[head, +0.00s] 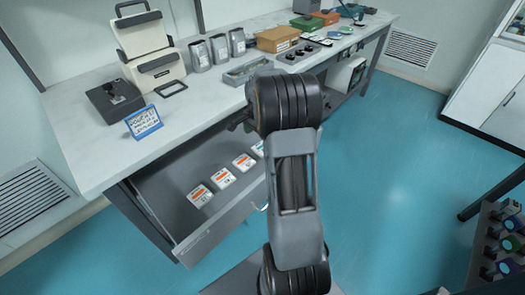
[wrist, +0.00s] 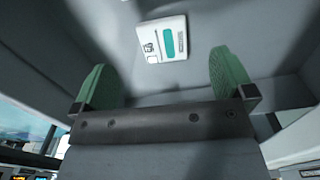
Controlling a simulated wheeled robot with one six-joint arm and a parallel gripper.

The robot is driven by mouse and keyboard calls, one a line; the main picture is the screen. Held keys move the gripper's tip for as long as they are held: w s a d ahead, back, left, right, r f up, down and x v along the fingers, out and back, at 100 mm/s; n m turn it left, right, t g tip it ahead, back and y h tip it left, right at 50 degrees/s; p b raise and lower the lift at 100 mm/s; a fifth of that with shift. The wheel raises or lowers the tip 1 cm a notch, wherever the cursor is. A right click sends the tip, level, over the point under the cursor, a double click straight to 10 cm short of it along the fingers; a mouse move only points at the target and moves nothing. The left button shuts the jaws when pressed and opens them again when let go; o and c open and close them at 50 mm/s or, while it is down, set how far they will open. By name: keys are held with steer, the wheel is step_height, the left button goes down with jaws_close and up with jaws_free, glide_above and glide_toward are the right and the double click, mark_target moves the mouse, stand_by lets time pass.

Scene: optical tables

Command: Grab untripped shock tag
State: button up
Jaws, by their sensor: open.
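My gripper (wrist: 162,62) is open and empty, its two green fingers apart in the wrist view. Ahead of the fingers, roughly between them, a white shock tag with a teal window (wrist: 163,38) lies on the grey drawer floor, apart from the fingers. In the head view, several white tags lie in a row in the open drawer (head: 155,190). The nearest tags, such as the front one (head: 199,196) and the one behind it (head: 223,178), show orange-red windows. My arm covers the right part of the drawer and hides my gripper there.
The drawer's walls (wrist: 70,45) rise around the tag. The white bench top (head: 85,145) overhangs the drawer and holds a blue-framed sign (head: 143,122), a black box (head: 115,99) and grey containers (head: 199,55). The teal floor on the right is mostly clear.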

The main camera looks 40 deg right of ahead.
mark_target(258, 151)
steer(key=shift+w+a+f+b, duration=0.1)
steer(key=shift+f+b, duration=0.3)
steer(key=shift+f, duration=3.3)
steer(key=shift+c, duration=0.5)
steer(key=c, duration=0.9)
